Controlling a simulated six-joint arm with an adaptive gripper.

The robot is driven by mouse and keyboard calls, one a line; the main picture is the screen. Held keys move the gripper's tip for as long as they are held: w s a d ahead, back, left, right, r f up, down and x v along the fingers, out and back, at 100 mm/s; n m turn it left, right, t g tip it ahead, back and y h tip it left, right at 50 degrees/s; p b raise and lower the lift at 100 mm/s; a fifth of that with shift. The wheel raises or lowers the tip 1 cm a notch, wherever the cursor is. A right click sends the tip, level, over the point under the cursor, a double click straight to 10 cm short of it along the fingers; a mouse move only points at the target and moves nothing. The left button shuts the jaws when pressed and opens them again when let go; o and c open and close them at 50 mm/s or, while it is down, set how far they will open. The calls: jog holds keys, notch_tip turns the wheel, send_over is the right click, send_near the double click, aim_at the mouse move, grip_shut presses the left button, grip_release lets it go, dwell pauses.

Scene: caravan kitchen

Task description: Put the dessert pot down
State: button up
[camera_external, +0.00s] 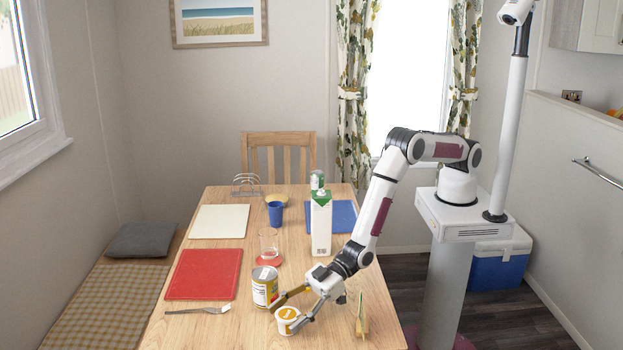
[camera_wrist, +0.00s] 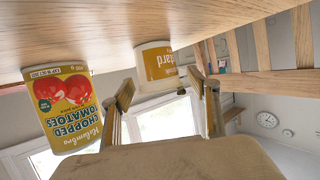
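The dessert pot (camera_external: 288,322) is a small white pot with a yellow label and lid print, at the front of the wooden table (camera_external: 208,333). In the wrist view the pot (camera_wrist: 155,64) appears inverted, its base meeting the tabletop. My gripper (camera_external: 287,309) is low at the pot, with one finger on each side. In the wrist view the gripper (camera_wrist: 160,88) has its fingers spread wider than the pot, and a gap shows on at least one side. It looks open and holds nothing.
A chopped tomatoes can (camera_external: 265,287) stands close beside the pot and one finger. A fork (camera_external: 198,310) and red mat (camera_external: 204,274) lie to the left. A wooden item (camera_external: 361,316) stands right.

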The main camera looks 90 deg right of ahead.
jog(key=shift+r, duration=0.15)
dwell(0.3)
jog(key=shift+s+d, duration=0.15)
jog(key=shift+s, duration=0.05)
jog(key=shift+v, duration=5.75)
